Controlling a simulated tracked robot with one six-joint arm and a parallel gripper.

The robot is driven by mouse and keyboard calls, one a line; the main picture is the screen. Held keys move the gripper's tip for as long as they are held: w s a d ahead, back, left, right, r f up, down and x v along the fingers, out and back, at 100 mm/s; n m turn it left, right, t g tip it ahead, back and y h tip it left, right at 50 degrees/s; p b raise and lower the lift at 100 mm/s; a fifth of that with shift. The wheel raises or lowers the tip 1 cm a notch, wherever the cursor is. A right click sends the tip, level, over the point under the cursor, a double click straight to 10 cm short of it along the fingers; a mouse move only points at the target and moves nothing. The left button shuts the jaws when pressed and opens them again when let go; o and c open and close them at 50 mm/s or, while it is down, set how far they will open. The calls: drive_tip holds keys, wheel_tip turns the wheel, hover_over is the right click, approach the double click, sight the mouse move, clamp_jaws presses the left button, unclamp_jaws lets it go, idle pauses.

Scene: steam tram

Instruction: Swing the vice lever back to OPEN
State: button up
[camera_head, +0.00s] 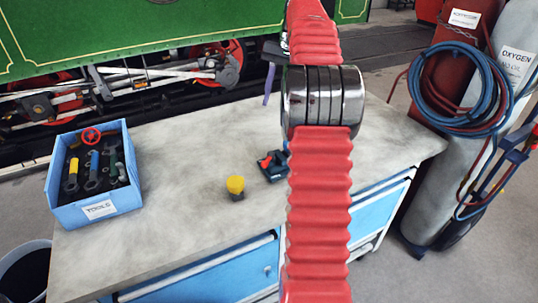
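A small blue and black device with a red part (271,164) sits on the grey workbench (180,235), partly hidden behind my red arm. It may be the vice; its lever and any OPEN mark cannot be made out. My gripper is mostly hidden behind my arm. A dark piece (272,50) shows near the arm's upper end, with a thin purple strip (269,84) hanging below it, above the bench. I cannot tell whether the strip is a finger or something held, nor whether the fingers are open or shut.
A blue TOOLS bin (99,209) with several tools stands at the bench's left. A yellow-topped knob (236,187) stands mid-bench. Gas cylinders with coiled hoses (459,90) stand right of the bench. The green tram (130,28) is behind. The left-middle bench top is clear.

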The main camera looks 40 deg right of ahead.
drive_tip(key=a, duration=0.1)
drive_tip(key=m+t+h, duration=0.1)
drive_tip(key=m+h, duration=0.1)
drive_tip(key=h, duration=0.1)
hover_over(268, 159)
drive_tip(key=s+d, duration=0.1)
drive_tip(key=s, duration=0.2)
wheel_tip(268, 159, down, 8)
drive_tip(key=shift+w+d+r, duration=0.1)
drive_tip(key=shift+w+r, duration=0.05)
drive_tip(key=shift+r, duration=0.05)
drive_tip(key=f, duration=0.4)
drive_tip(key=w+f, duration=0.1)
drive_tip(key=f, duration=0.4)
drive_tip(key=w+a+f, duration=0.1)
drive_tip(key=f, duration=0.3)
drive_tip(key=shift+w+f, duration=0.25)
drive_tip(key=shift+c, duration=0.5)
clamp_jaws()
